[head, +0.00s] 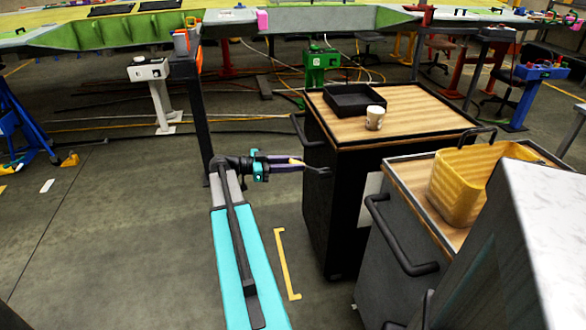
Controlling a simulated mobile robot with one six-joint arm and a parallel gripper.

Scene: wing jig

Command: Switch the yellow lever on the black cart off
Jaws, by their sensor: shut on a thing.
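The black cart (340,215) stands right of my arm, with a wooden top and a dark side facing my gripper. My gripper (318,170) reaches in from the left and is at the cart's left side, below the top's edge. A small yellow piece (295,161), which looks like the yellow lever, shows at the fingers. My gripper is shut on it. The fingers hide most of the lever, so I cannot tell its exact angle.
A black tray (354,100) and a white cup (375,118) stand on the black cart. A grey cart (400,262) with a yellow bin (468,185) stands close at the right. A dark post (195,115) stands behind my arm.

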